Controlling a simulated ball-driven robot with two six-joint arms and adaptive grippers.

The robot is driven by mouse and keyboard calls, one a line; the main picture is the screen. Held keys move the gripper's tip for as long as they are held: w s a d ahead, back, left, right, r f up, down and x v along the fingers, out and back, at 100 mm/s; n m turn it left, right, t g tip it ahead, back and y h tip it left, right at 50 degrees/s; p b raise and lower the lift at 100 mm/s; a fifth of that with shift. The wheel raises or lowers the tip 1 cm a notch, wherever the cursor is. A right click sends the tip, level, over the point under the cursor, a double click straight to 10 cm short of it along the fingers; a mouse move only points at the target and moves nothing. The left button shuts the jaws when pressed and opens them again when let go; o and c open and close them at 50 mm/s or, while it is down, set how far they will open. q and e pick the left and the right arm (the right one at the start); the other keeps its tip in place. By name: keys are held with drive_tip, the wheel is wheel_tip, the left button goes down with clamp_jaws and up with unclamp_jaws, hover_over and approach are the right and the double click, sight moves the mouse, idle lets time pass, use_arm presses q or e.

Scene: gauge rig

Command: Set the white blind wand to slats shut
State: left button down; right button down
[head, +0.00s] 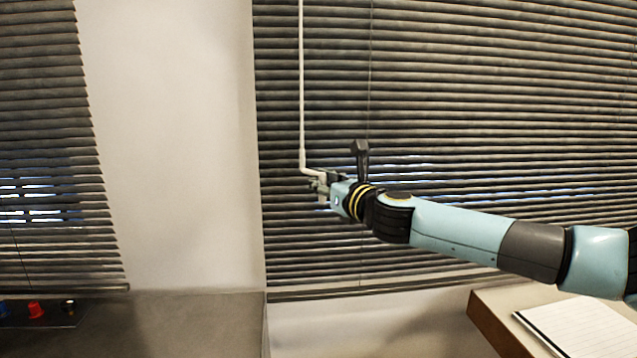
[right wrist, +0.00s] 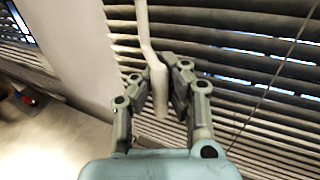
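The white blind wand (head: 301,90) hangs in front of the large dark blind (head: 470,120). Its thin rod runs down from the top edge, and its lower end bends right toward my right gripper (head: 323,184). In the right wrist view the wand's thicker handle (right wrist: 160,92) lies between the two fingers of my right gripper (right wrist: 160,82). The fingers are drawn in and appear closed on the handle, though contact is partly hidden. The slats lie tilted, with narrow bright gaps in places. My left gripper is not in view.
A second dark blind (head: 45,130) hangs at the left, past a pale wall strip (head: 170,130). A notepad (head: 580,325) lies on a wooden surface at lower right. A red knob (head: 36,310) and other small parts sit on a dark panel at lower left.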

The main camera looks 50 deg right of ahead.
drive_tip(key=shift+r, duration=0.25)
drive_tip(key=c, duration=1.3)
unclamp_jaws()
drive_tip(key=shift+d, duration=0.15)
drive_tip(key=shift+o, duration=0.2)
drive_tip(key=shift+s+a+f, duration=0.1)
drive_tip(key=shift+s+a, duration=0.15)
drive_tip(key=shift+s, duration=0.25)
drive_tip(key=v, duration=1.1)
drive_tip(key=shift+d, duration=0.15)
drive_tip(key=shift+f, duration=0.1)
